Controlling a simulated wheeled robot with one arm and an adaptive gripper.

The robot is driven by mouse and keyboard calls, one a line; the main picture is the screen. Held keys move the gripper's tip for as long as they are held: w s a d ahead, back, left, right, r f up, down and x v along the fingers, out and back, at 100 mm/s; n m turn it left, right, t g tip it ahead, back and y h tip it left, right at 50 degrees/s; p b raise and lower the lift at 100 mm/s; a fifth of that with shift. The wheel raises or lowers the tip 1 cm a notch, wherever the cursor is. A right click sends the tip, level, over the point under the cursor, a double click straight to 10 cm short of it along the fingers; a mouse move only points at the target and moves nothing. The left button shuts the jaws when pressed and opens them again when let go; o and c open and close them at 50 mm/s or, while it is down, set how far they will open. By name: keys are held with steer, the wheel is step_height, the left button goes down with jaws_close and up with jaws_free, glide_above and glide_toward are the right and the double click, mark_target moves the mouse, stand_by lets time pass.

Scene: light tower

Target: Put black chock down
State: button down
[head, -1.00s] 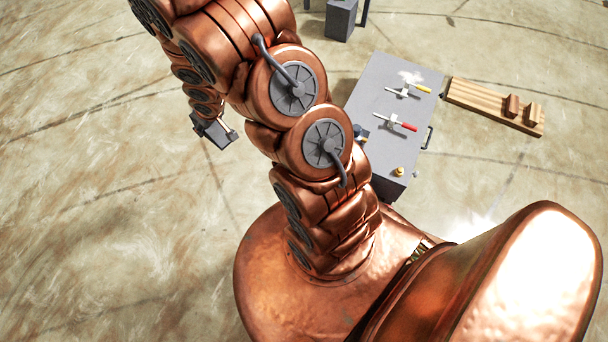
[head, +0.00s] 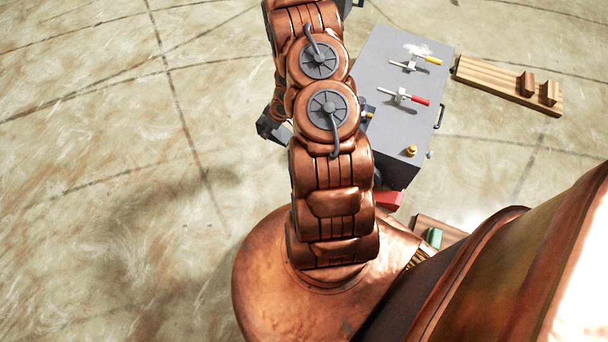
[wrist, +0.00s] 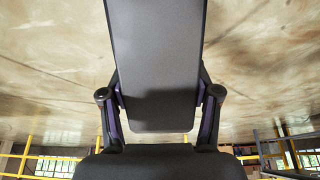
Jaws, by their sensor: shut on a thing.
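The black chock (wrist: 155,50) fills the upper middle of the wrist view as a dark grey slab with rounded lower corners. My gripper (wrist: 160,95) is shut on it, with one finger at each side. In the head view, my gripper (head: 272,127) is a small dark shape left of my copper arm, above open floor. The arm hides part of it, and I cannot make out the chock's outline there.
A grey cabinet (head: 380,140) stands right of my arm, with red-handled and yellow-handled clamps and a yellow knob on top. A wooden rack (head: 490,80) with brown blocks lies beyond it. A red object (head: 388,200) and a green block (head: 434,237) are near my base. Left floor is clear.

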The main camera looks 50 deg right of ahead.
steer(key=shift+n, duration=0.4)
steer(key=shift+s+d+f+b, duration=1.15)
steer(key=shift+f+b, duration=0.7)
steer(key=shift+f, duration=2.55)
steer(key=shift+s+d+f+b, duration=1.15)
steer(key=shift+f+b, duration=0.65)
steer(key=shift+f, duration=2.55)
steer(key=shift+s+d+f+b, duration=1.15)
steer(key=shift+f+b, duration=0.7)
steer(key=shift+f, duration=2.55)
steer(key=shift+c, duration=1.2)
jaws_free()
steer(key=shift+f, duration=0.15)
steer(key=p+v, duration=0.2)
steer(key=v, duration=0.5)
steer(key=shift+r, duration=0.3)
steer(key=shift+d+r, duration=0.15)
